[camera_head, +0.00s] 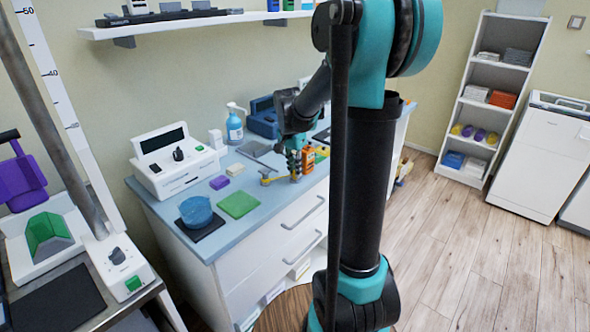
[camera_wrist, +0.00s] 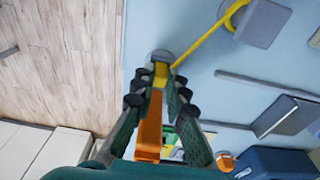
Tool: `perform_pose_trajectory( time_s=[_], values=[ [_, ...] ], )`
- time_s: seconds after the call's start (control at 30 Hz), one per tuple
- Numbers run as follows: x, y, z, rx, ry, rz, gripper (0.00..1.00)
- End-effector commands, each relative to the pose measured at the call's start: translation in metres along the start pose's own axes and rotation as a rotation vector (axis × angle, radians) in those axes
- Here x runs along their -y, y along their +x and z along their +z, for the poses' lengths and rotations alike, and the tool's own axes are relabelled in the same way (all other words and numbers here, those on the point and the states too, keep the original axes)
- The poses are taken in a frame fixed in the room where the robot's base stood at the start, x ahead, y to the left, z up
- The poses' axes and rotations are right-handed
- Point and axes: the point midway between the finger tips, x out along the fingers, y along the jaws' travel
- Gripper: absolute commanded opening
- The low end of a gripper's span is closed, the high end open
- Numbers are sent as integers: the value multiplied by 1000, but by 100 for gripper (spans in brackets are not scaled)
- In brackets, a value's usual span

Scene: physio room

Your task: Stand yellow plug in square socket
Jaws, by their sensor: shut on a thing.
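My gripper (camera_wrist: 160,90) is shut on the yellow plug (camera_wrist: 161,72), which shows as a small yellow piece between the fingertips. In the head view my gripper (camera_head: 294,165) is low over the countertop near its front edge, with yellow parts (camera_head: 295,178) below it. A grey rounded piece (camera_wrist: 161,54) lies just beyond the plug in the wrist view. A thin yellow strip (camera_wrist: 205,43) runs from near it to a grey square block (camera_wrist: 264,24). I cannot identify the square socket for certain, nor tell whether the plug is in it.
An orange device (camera_head: 308,158) stands close beside my gripper. A blue pump bottle (camera_head: 234,127) stands behind.

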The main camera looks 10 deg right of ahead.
Motion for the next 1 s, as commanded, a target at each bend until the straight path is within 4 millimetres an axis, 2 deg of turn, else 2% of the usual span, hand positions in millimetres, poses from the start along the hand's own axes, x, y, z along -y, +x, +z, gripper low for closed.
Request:
perform_pose_trajectory(
  time_s=[0.13,0.17,0.33,0.57,0.73,1.0],
  values=[
    [0,0,0,0,0,0,0],
    [0,0,0,0,0,0,15],
    [0,0,0,0,0,0,36],
    [0,0,0,0,0,0,38],
    [0,0,0,0,0,0,58],
    [0,0,0,0,0,0,58]
  ],
)
